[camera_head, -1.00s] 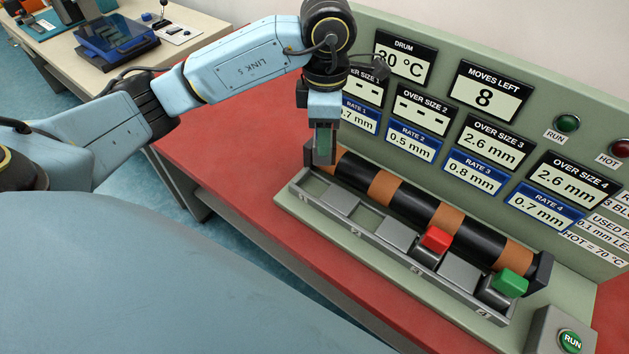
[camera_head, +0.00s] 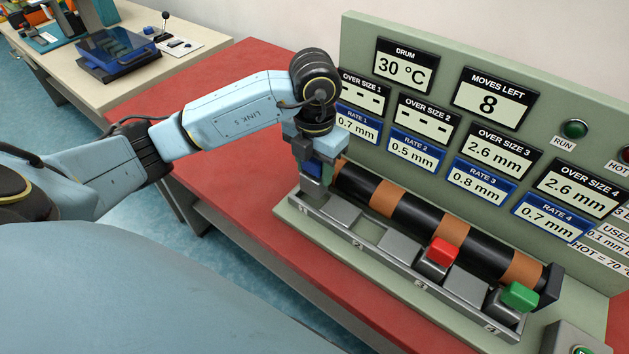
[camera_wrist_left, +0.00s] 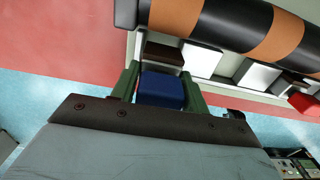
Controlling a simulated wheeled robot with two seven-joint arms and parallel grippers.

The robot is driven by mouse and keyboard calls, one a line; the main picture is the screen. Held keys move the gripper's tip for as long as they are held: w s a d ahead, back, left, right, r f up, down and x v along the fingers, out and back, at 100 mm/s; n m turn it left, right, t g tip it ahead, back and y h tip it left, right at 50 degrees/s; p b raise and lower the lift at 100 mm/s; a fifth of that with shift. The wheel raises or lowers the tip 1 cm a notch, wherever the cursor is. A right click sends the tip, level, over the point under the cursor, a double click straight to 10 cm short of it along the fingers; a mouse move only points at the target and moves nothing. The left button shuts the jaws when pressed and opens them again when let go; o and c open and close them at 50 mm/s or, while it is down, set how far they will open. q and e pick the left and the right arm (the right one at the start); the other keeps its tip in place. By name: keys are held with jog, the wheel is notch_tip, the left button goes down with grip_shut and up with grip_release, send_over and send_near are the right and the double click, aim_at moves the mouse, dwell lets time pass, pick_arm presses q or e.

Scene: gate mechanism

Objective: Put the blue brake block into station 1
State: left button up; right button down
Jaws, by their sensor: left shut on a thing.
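The blue brake block (camera_wrist_left: 162,90) sits between the two green fingers of my left gripper (camera_head: 316,178), which is shut on it. In the head view only a little of the blue block (camera_head: 312,169) shows. My gripper points down at the left end of the grey station rail (camera_head: 385,255), over station 1, beside the left end of the drum (camera_head: 430,217). Whether the block touches the station floor I cannot tell. A red block (camera_head: 442,251) stands at station 3 and a green block (camera_head: 519,296) at station 4. My right gripper is not in view.
The panel (camera_head: 590,128) with displays stands behind the black and orange drum. Station 2 holds no coloured block. The red bench top (camera_head: 225,150) left of the rail is clear. A grey box (camera_head: 575,335) stands at the lower right.

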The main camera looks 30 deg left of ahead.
aim_at(314, 180)
pick_arm(q)
notch_tip(314, 180, down, 3)
jog(key=shift+f, duration=0.4)
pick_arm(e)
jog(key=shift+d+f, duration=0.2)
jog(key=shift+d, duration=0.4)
pick_arm(q)
jog(key=shift+f+b, duration=0.1)
jog(key=shift+b, duration=0.25)
jog(key=o, duration=1.2)
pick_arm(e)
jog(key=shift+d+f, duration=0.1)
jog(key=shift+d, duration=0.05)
